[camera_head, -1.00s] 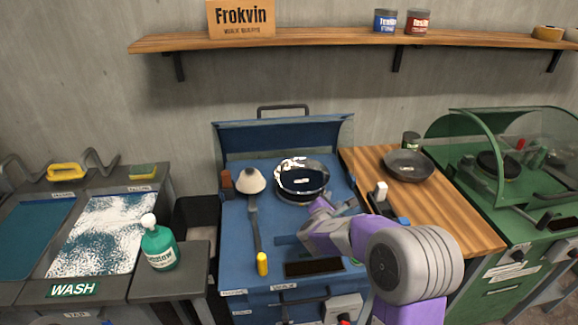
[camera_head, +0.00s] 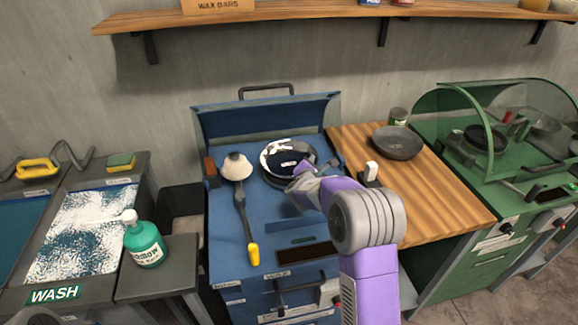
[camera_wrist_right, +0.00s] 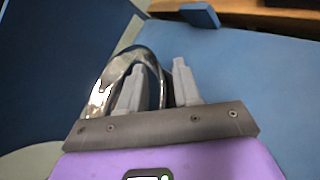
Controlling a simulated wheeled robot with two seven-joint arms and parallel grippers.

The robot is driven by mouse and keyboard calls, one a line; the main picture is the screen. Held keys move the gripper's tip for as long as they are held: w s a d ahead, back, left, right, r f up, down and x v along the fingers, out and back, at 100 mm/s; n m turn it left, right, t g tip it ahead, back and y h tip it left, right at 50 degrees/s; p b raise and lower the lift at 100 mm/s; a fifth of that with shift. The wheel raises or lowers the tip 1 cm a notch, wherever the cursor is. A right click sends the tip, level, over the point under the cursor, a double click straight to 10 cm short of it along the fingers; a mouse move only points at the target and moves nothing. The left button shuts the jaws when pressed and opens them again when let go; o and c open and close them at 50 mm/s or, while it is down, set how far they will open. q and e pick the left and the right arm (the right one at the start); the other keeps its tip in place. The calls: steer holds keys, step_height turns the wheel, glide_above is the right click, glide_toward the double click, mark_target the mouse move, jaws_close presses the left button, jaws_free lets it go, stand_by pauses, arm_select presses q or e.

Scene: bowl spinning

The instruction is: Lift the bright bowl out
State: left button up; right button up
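The bright bowl (camera_head: 276,150) is shiny metal with a dark inside. It sits on a round seat in the top of the blue machine (camera_head: 225,255). My right gripper (camera_head: 302,168) is at the bowl's right front edge, and its arm hides part of that side. In the right wrist view, the two fingers of the right gripper (camera_wrist_right: 158,66) stand apart, and the curved rim of the bowl (camera_wrist_right: 108,72) runs behind and between them. I cannot tell whether either finger touches it.
A pale-headed tool with a yellow-tipped handle (camera_head: 241,205) lies left of the bowl. The machine's raised blue lid (camera_head: 265,115) stands behind. A dark pan (camera_head: 397,143) rests on the wooden counter (camera_head: 440,195) at right. A green bottle (camera_head: 143,243) stands at left.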

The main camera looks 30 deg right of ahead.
jaws_close()
steer(key=shift+r, duration=0.15)
